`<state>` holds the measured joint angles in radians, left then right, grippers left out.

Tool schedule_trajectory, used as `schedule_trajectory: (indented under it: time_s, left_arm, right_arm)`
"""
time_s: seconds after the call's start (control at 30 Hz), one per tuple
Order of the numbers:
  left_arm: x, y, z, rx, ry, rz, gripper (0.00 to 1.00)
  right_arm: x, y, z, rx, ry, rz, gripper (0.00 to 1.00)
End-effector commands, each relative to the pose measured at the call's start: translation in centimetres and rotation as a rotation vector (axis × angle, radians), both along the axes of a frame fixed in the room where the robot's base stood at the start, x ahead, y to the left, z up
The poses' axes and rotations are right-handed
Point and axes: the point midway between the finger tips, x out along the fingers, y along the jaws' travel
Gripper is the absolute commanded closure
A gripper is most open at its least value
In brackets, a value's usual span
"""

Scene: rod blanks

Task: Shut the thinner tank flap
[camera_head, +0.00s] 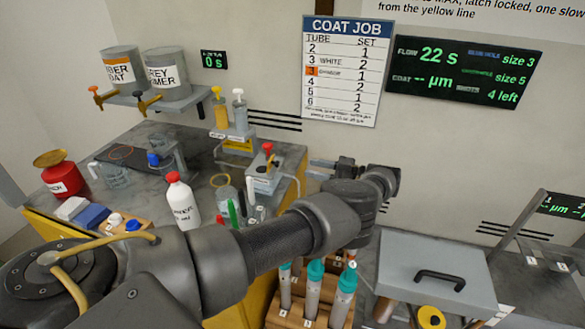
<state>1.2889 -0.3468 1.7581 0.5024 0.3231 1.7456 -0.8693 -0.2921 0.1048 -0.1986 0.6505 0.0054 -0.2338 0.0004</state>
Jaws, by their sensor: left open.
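A grey box-like tank (400,250) stands at the lower right. Its flat top bears a black bar handle (440,276) and looks level. I cannot read a thinner label on it, nor tell whether this top is the flap in question. A white bottle with a red cap (182,205) and a partly readable label stands on the left bench. My left arm crosses the picture from the lower left. My left gripper (346,168) is at its far end, open, small and partly hidden by the wrist, beyond and apart from the handle. My right gripper is not in view.
Labelled containers (165,75) with taps sit on a wall shelf. The left bench (200,150) holds a red can (63,180), jugs and pump bottles. A wooden rack (310,312) of capped tubes stands below my arm. A slanted bar (516,225) rises at the right.

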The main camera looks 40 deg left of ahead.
Motion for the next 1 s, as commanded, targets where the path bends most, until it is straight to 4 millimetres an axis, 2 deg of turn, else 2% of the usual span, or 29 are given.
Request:
schedule_trajectory:
  time_s: [0.03,0.17,0.43,0.7,0.9,1.0]
  left_arm:
    - [0.0,0.0,-1.0,0.0,0.0,0.0,0.58]
    - [0.0,0.0,-1.6,0.0,0.0,0.0,0.58]
    - [-0.3,0.9,-1.2,0.0,0.002,0.003,0.58]
    - [-1.9,5.2,-0.7,0.002,0.002,0.003,0.58]
    - [-3.0,8.3,-1.0,0.001,0.001,0.001,0.58]
    - [-3.3,9.4,-1.2,0.001,0.001,0.001,0.58]
  right_arm:
    - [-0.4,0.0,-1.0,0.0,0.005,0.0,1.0]
    - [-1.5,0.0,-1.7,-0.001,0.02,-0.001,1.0]
    - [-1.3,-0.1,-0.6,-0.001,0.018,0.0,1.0]
    - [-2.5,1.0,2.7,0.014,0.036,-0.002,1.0]
    - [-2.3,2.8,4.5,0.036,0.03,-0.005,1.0]
    - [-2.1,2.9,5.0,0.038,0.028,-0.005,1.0]
